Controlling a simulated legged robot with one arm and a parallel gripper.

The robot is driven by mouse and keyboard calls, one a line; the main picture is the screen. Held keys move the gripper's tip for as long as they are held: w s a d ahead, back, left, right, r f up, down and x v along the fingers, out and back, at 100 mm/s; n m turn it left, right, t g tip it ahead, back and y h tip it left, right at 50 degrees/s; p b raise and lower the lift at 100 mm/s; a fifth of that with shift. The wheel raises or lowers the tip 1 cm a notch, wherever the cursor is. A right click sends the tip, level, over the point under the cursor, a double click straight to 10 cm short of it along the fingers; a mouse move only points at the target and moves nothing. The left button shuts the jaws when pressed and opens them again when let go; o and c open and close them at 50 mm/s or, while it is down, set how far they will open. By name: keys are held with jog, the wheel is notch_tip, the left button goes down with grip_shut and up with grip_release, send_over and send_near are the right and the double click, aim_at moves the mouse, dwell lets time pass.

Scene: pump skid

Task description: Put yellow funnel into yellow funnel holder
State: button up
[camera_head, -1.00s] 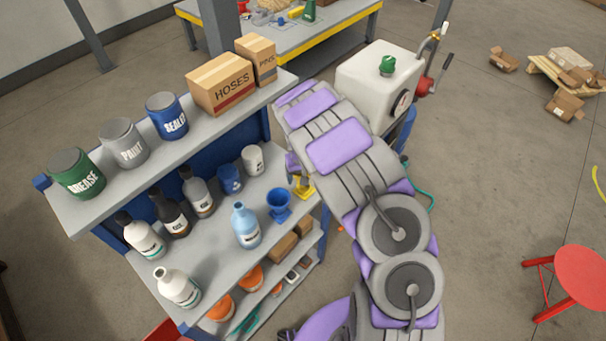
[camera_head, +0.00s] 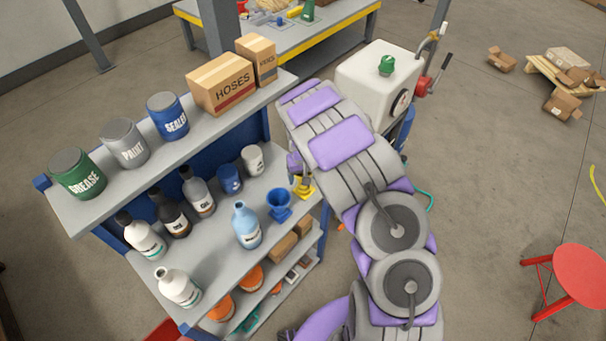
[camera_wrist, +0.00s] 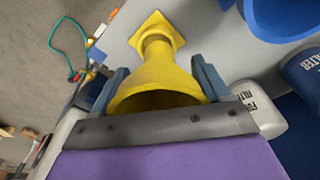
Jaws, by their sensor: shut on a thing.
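The yellow funnel (camera_wrist: 160,77) is between the two fingers of my gripper (camera_wrist: 158,66) in the wrist view, its wide mouth towards the camera. My gripper is shut on it. The funnel's narrow end points at the yellow funnel holder (camera_wrist: 148,26), a square-based piece on the grey shelf. The spout and holder overlap in line, and I cannot tell how deep the spout sits. In the head view my gripper (camera_head: 296,168) is at the shelf's right end, mostly behind my arm, with the holder (camera_head: 304,191) just below it.
A blue funnel in a blue holder (camera_head: 279,205) stands close to the left on the same shelf (camera_head: 212,240). A white can (camera_head: 253,160), a blue can (camera_head: 229,179) and several bottles stand further left. A white tank (camera_head: 375,82) is behind my arm.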

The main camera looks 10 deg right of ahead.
jog(key=shift+d+f, duration=0.2)
jog(key=shift+f, duration=0.2)
jog(key=shift+a+f, duration=0.1)
jog(key=shift+f, duration=1)
dwell(0.3)
jog(key=o, duration=1.1)
jog(key=shift+o, duration=0.2)
jog(key=shift+r, duration=0.1)
jog(key=r, duration=0.5)
jog(key=s+r+p, duration=0.1)
jog(key=r, duration=0.9)
jog(key=shift+s+r+p, duration=0.2)
jog(key=shift+s+p, duration=0.05)
jog(key=shift+p, duration=0.1)
jog(key=shift+s+r, duration=0.1)
jog(key=shift+r, duration=0.7)
